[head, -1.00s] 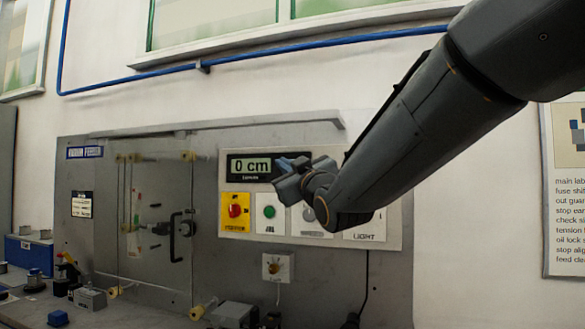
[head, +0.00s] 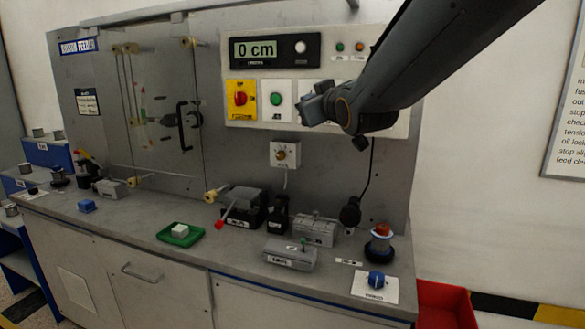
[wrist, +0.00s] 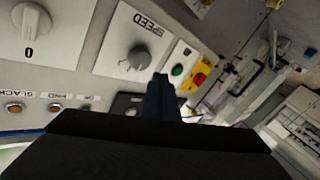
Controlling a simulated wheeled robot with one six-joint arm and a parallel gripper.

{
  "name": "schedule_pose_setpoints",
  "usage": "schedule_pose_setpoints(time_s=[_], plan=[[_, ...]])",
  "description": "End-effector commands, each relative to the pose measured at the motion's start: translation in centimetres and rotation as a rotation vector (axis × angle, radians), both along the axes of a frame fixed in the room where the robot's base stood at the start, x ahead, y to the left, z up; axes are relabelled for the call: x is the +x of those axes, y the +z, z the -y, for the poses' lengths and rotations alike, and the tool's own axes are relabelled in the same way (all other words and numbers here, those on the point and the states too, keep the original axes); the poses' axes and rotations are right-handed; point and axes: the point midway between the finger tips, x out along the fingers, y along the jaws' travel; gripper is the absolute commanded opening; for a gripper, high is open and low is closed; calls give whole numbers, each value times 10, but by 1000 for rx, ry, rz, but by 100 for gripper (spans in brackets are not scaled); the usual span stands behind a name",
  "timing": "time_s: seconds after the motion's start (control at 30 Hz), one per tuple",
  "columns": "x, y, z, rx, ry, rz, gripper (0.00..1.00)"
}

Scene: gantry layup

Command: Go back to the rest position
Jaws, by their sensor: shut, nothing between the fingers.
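My gripper (head: 306,108) is in front of the control panel (head: 222,62), just right of the green button (head: 277,99). Its fingers are together with nothing between them. In the wrist view the closed gripper (wrist: 160,90) points at the panel, near the grey SPEED knob (wrist: 139,57). My arm covers the right part of the panel in the head view. I cannot tell how far the fingertips are from the panel.
The display (head: 256,50) reads 0 cm. A yellow plate with a red switch (head: 240,98) sits left of the button. A red bin (head: 446,305) stands at the right.

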Motion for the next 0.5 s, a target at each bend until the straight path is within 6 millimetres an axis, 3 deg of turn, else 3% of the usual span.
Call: schedule_pose_setpoints(time_s=[0.03, 0.1, 0.27, 0.37, 0.5], plan=[[-3, -35, 14, -2, -30, -95, 0], [-11, -80, 31, -3, -71, -226, 0], [-48, -176, 70, 4, -168, -522, 0], [-84, -232, 93, 12, -233, -710, 0], [-149, -300, 120, 29, -327, -975, 0]])
